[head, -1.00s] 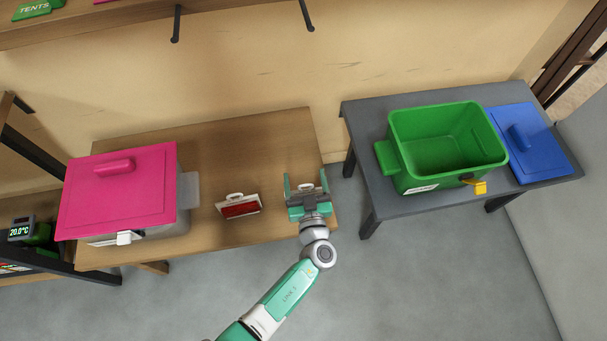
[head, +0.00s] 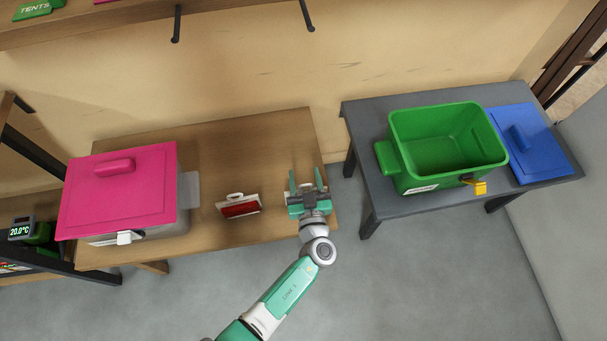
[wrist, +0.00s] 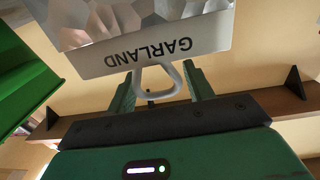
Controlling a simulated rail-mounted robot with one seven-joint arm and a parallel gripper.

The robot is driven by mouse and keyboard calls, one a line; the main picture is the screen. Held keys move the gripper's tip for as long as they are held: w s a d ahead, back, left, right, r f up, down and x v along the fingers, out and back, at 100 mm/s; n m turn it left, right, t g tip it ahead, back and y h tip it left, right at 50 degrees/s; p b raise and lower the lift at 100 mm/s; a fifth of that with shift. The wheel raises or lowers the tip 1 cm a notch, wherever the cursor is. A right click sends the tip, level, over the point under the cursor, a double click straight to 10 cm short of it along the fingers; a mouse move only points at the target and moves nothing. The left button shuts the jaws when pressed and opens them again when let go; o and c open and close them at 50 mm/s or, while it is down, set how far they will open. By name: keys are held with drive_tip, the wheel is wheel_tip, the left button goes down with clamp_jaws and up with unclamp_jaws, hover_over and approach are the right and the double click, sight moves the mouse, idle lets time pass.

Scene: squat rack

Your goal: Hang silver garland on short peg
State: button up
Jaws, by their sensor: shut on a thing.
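My gripper (head: 307,178) is above the right end of the wooden table in the head view, fingers pointing toward the wall. In the wrist view my gripper (wrist: 162,88) is shut on the silver garland (wrist: 145,30), with its pale loop handle between the fingers. The garland has a faceted silver face and a strip reading GARLAND, upside down in that view. It is hardly visible in the head view. Two dark pegs stick out at the top, a left peg (head: 177,24) and a right peg (head: 307,16); I cannot tell which is shorter.
A red packet with a pale handle (head: 240,208) lies on the wooden table (head: 220,150), beside a pink-lidded box (head: 120,195). A green bin (head: 445,150) and blue lid (head: 535,145) are on the grey table (head: 365,120) at right. A shelf (head: 90,25) runs along the top left.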

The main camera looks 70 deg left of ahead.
drive_tip(key=shift+r+p, duration=0.5)
drive_tip(key=shift+p, duration=0.15)
wheel_tip(320, 180, up, 9)
drive_tip(key=p, duration=1)
idle(0.7)
idle(0.6)
